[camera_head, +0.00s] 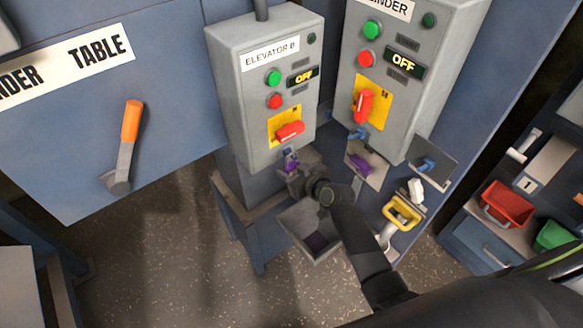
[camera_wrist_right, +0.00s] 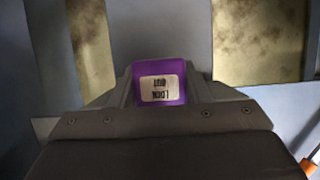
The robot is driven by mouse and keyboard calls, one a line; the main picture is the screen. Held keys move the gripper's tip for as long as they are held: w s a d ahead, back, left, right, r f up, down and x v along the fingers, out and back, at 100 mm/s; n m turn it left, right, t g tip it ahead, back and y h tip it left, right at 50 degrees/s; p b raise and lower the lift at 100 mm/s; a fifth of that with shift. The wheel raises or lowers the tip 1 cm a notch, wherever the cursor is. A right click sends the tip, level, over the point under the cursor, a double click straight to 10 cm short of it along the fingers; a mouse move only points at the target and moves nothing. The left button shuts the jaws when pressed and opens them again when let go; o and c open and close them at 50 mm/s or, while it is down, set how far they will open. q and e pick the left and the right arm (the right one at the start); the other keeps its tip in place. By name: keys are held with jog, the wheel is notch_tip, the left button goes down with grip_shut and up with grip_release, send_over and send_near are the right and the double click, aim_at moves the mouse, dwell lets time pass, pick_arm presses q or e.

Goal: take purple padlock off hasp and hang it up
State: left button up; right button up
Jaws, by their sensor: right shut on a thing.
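The purple padlock (camera_wrist_right: 162,83), with a white label, is between the jaws of my right gripper (camera_wrist_right: 160,95) in the wrist view. In the head view the right gripper (camera_head: 297,180) is just below the ELEVATOR B box (camera_head: 260,90), and purple of the padlock (camera_head: 291,162) shows above it. The padlock is close under the box's red handle (camera_head: 290,131) on its yellow plate. The shackle and hasp are too small to tell whether they are joined. A grey holder with a purple patch (camera_head: 360,163) is to the right. My left gripper is not in view.
A grey open bin (camera_head: 308,228) with something purple inside is below the gripper. A second OFF box (camera_head: 405,80) stands right, with a blue padlock (camera_head: 357,134) under it. A blue item (camera_head: 427,163) and a yellow-framed piece (camera_head: 402,212) are further right.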

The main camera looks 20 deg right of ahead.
jog(key=shift+r, duration=0.15)
jog(key=shift+r, duration=0.4)
jog(key=shift+s+d+r, duration=0.1)
jog(key=shift+s+r, duration=0.05)
jog(key=shift+s+d+r+b, duration=0.1)
jog(key=shift+s+d+b, duration=0.9)
jog(key=shift+s, duration=1.75)
jog(key=shift+s+d+f+b, duration=0.1)
jog(key=shift+s+d+b, duration=0.85)
jog(key=shift+s, duration=1.85)
jog(key=shift+s+d+r+b, duration=0.1)
jog(key=shift+s+d+b, duration=0.85)
jog(key=shift+s, duration=1.8)
